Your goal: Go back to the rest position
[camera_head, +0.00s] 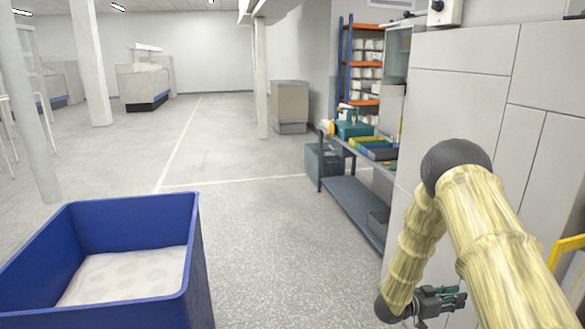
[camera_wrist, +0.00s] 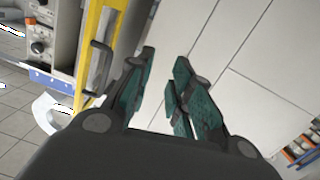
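My gripper (camera_head: 450,299) is at the lower right of the head view, at the end of my folded, yellow-sleeved arm and close in front of the grey cabinet wall. In the wrist view my gripper (camera_wrist: 161,95) shows its two green-padded fingers apart. Nothing is between them; only pale wall panels (camera_wrist: 235,50) show behind. No bobbin can be made out in either view.
A blue bin (camera_head: 195,255) with a pale bottom stands at lower left. A workbench (camera_head: 350,205) carrying trays stands along the right wall, before an orange-and-blue shelf rack (camera_head: 342,75). A yellow frame (camera_head: 566,245) is at right. The middle floor is clear.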

